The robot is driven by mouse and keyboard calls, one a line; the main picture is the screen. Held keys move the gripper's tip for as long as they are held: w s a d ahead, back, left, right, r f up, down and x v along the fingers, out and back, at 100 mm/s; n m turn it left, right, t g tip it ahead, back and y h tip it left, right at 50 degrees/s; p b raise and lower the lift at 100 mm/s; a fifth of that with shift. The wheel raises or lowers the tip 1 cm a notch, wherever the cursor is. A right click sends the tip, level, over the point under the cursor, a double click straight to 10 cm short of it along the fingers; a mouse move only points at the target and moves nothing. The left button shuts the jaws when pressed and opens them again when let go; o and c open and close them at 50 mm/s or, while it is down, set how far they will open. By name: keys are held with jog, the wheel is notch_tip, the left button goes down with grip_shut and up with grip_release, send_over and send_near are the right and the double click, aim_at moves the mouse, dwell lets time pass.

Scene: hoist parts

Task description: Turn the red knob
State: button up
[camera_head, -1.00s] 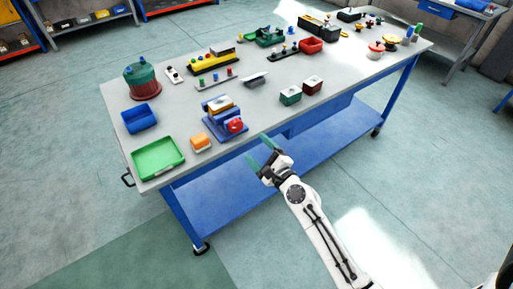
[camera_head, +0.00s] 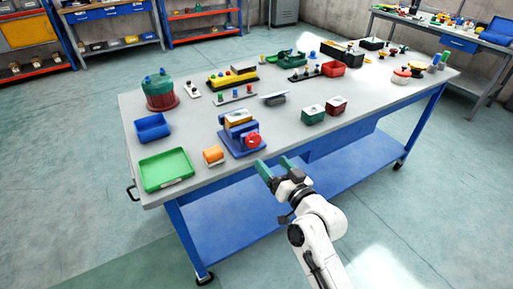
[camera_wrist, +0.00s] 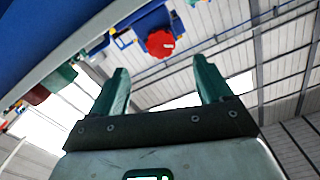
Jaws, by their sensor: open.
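The red knob (camera_head: 253,140) is on the front of a blue device with an orange block (camera_head: 238,118) on it, near the front edge of the table (camera_head: 185,118). In the wrist view the red knob (camera_wrist: 160,43) shows beyond the fingertips, a little left of the middle between them. My gripper (camera_head: 275,166) is open and empty, just off the table's front edge, in front of the knob and slightly to its right. The gripper's two green fingers also show in the wrist view (camera_wrist: 160,84). Nothing touches the knob.
The floor in front of the table is clear.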

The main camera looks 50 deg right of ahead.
aim_at(254, 143)
jog(key=p+x, duration=0.2)
jog(key=x, duration=0.8)
jog(key=c, duration=1)
